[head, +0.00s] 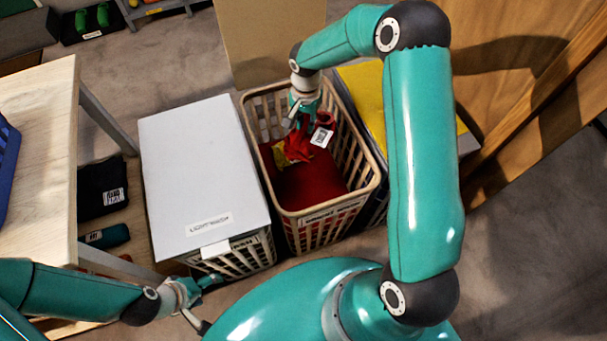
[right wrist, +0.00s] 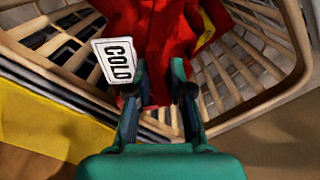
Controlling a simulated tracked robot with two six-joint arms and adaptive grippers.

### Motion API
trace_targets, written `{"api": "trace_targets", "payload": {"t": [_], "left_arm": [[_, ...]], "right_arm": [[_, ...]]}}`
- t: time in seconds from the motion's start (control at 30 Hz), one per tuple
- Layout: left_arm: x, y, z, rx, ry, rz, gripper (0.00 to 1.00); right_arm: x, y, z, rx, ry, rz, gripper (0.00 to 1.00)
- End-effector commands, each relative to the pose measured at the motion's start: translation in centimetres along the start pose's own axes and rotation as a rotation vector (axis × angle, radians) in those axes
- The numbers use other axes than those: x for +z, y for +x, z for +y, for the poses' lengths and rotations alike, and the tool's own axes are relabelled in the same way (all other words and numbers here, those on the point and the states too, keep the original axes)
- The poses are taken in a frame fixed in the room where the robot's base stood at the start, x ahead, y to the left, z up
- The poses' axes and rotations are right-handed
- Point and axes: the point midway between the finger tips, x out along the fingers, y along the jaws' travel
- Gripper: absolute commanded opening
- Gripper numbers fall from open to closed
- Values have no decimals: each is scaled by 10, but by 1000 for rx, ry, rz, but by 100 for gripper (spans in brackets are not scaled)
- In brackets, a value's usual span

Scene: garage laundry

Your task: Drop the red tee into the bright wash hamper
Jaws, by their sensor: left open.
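The red tee (head: 299,139), with a yellow patch and a white tag, hangs bunched from my right gripper (head: 305,108) inside the open tan slatted hamper (head: 370,183). In the right wrist view the red tee (right wrist: 160,35) shows between the fingertips of my right gripper (right wrist: 159,68), beside a tag (right wrist: 114,60) reading COLD. The hamper's front label is too small to read. A dark red cloth (head: 312,188) lies inside below the tee. My left gripper (head: 197,293) is open and empty, low in front of the white-lidded hamper.
A white-lidded hamper (head: 195,165), its label seeming to read LIGHT WASH, stands directly left. A yellow-topped hamper (head: 362,92) stands on the right, partly behind my right arm. A wooden table (head: 40,110) is at the left, and a wooden panel (head: 500,60) at the right.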

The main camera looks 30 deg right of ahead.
Motion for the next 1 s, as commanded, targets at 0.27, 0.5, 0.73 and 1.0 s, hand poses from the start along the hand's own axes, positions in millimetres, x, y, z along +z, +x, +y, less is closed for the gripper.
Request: {"api": "trace_targets", "payload": {"t": [0.27, 0.5, 0.73, 1.0], "left_arm": [[0, 0, 0, 0, 0, 0, 73], [0, 0, 0, 0, 0, 0, 73], [0, -1, 0, 0, 0, 0, 73], [0, 0, 0, 0, 0, 0, 73]], "right_arm": [[0, 0, 0, 0, -1, 0, 49], [0, -2, 0, 0, -1, 1, 49], [-1, -28, -2, -3, 0, 3, 49], [-2, -82, -3, -3, 0, 4, 49]]}}
